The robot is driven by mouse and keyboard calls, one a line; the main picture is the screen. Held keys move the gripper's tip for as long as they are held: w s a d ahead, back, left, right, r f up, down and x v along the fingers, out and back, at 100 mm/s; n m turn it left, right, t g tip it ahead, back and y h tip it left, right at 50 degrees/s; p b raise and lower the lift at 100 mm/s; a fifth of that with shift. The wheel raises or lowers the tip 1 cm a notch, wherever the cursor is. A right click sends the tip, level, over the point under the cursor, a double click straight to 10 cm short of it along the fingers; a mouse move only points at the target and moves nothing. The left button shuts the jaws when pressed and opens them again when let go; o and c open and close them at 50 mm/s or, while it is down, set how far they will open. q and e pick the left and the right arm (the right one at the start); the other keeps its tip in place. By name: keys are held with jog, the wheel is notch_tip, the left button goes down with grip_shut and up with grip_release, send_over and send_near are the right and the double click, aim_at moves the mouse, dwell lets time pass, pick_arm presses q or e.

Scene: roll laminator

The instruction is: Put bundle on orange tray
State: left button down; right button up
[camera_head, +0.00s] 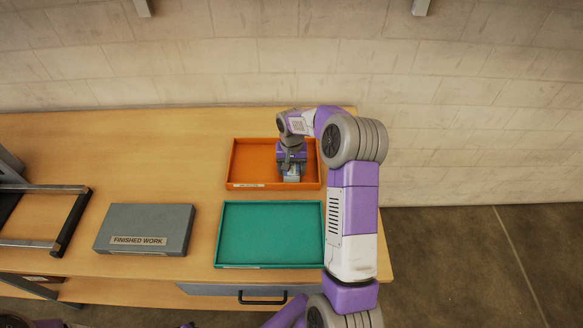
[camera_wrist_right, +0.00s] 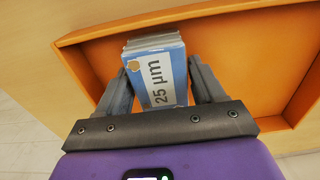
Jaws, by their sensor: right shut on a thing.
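The orange tray (camera_head: 252,160) lies on the wooden table, behind the green tray. My right gripper (camera_head: 291,177) is over the orange tray, pointing down. In the right wrist view my right gripper (camera_wrist_right: 160,85) is shut on the bundle (camera_wrist_right: 157,68), a blue and white stack labelled "25 µm", with one finger on each side. The orange tray (camera_wrist_right: 240,55) fills the background there, around the bundle. I cannot tell whether the bundle touches the tray floor. My left gripper is not in view.
A green tray (camera_head: 270,234) lies in front of the orange tray. A grey box labelled "FINISHED WORK" (camera_head: 147,229) is to its left. A dark-framed machine (camera_head: 40,215) stands at the far left. The table (camera_head: 150,140) is clear at the back left.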

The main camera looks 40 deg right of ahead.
jog(key=o, duration=1.3)
jog(key=shift+r, duration=0.5)
notch_tip(320, 180, up, 11)
jog(key=shift+r+p, duration=0.15)
jog(key=shift+p, duration=0.65)
